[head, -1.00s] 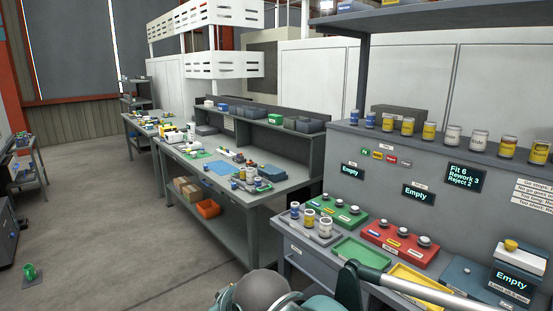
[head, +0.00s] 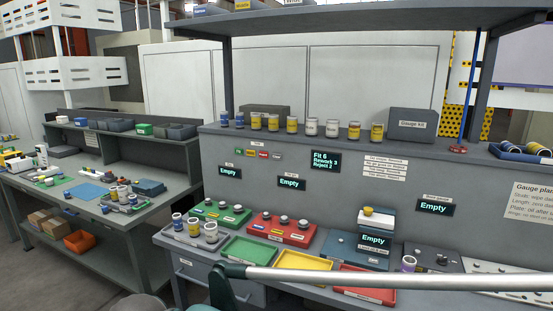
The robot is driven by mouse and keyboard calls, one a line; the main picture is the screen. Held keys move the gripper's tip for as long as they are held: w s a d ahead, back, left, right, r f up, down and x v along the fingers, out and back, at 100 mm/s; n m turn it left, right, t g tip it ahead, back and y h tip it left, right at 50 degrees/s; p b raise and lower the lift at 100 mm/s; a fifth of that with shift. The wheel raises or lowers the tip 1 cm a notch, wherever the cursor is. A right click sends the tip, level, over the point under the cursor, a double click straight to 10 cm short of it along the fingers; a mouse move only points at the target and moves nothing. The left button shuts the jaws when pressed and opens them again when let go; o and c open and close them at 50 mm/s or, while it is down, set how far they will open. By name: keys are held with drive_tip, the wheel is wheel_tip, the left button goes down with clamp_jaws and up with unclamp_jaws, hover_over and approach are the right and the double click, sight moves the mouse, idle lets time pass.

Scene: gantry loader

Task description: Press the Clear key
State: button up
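A row of small coloured tabs, green, yellow, red and pale grey, sits on the grey back panel in the middle of the head view. Their lettering is too small to read surely. The pale grey tab (head: 276,156) at the right end may be the Clear key, but I cannot confirm this. A dark display (head: 325,161) to its right reads Fit 6, Rework 3, Reject 2. Parts of my arm cross the lower foreground, well apart from the tabs in the picture. My gripper is not in view.
Green (head: 247,249), yellow (head: 303,262) and red (head: 364,282) trays line the bench front. Jars stand on the ledge above the panel, below an overhead shelf (head: 330,24).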

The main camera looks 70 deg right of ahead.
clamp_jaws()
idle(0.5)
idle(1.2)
